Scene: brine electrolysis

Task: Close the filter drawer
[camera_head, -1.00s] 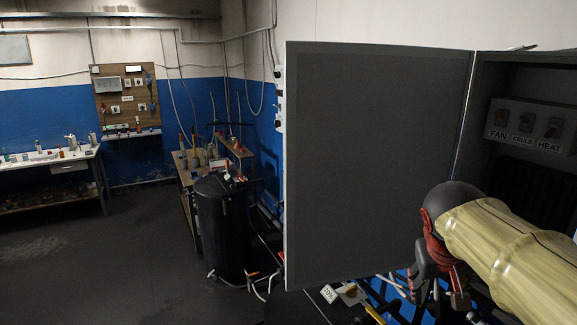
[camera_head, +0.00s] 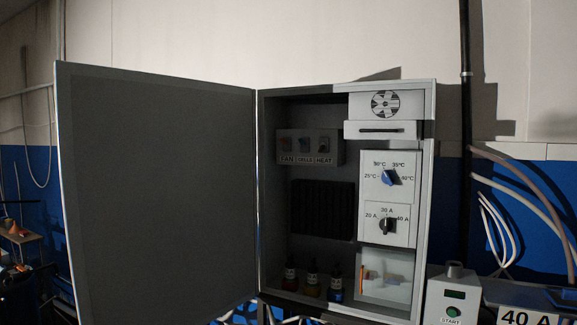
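The filter drawer (camera_head: 408,131) is in the upper right part of the open grey cabinet (camera_head: 428,190), just under a white panel with a fan symbol (camera_head: 385,104). Its white front has a dark horizontal handle or slot. The front looks wider than the panels around it and seems to stand out toward me. How far it stands out is hard to tell from this angle. My gripper is not in view now.
The grey cabinet door (camera_head: 160,190) stands wide open to the left. Below the drawer are a temperature dial (camera_head: 389,177) and a current dial (camera_head: 387,226). Small bottles (camera_head: 312,280) stand on the cabinet floor. A START box (camera_head: 453,295) is at lower right.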

